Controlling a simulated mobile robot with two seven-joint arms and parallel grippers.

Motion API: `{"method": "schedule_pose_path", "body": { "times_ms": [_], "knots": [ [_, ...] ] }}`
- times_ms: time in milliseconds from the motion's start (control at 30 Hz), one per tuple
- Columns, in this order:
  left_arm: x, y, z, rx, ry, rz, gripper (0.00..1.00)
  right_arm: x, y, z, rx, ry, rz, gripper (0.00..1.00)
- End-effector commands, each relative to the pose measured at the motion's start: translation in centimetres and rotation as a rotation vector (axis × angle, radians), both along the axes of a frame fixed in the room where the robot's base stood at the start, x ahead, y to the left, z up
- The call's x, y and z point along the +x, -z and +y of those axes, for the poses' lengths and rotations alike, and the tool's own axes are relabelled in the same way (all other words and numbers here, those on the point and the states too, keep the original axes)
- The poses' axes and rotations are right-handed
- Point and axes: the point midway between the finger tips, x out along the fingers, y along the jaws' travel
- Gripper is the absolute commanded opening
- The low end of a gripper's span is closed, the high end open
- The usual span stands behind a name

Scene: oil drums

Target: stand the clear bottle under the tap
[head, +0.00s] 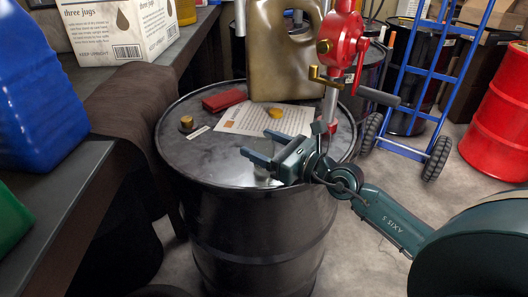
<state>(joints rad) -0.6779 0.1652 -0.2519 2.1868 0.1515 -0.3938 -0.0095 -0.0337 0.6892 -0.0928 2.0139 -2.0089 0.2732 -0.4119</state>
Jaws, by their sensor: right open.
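I cannot make out a clear bottle for certain. A pale glassy patch (262,172) on the drum lid below my right gripper may be only a reflection. The brass tap (322,78) sticks out to the left from the red hand pump (341,40) at the back right of the black drum (262,225). My right gripper (257,143) is over the drum lid, in front of and below the tap. Its two fingers point left, spread apart, with nothing seen between them. My left gripper is not in view.
A large olive-brown jug (282,50) stands at the back of the lid. A paper sheet (240,121), a yellow cap (275,113), a red block (224,100) and a brass bung (187,122) lie around. A blue jug (35,95) and a carton (115,28) stand left.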

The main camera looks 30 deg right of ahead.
Motion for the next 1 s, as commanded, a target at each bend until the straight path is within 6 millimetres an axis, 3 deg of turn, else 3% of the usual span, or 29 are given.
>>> {"method": "schedule_pose_path", "body": {
  "times_ms": [67, 700, 867, 1000],
  "knots": [
    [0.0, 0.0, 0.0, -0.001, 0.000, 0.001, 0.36, 0.0, 0.0, 0.0, 0.000, 0.000, 0.000, 0.67],
    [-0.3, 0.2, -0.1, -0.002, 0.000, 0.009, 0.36, 0.0, 0.0, 0.0, 0.000, 0.000, 0.000, 0.16],
    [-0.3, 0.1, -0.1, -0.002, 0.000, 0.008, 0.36, 0.0, -0.1, 0.0, 0.000, 0.000, -0.001, 0.16],
    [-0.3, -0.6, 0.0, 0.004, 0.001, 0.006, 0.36, 0.0, -1.6, 0.0, 0.004, -0.001, -0.004, 0.16]
  ]
}}
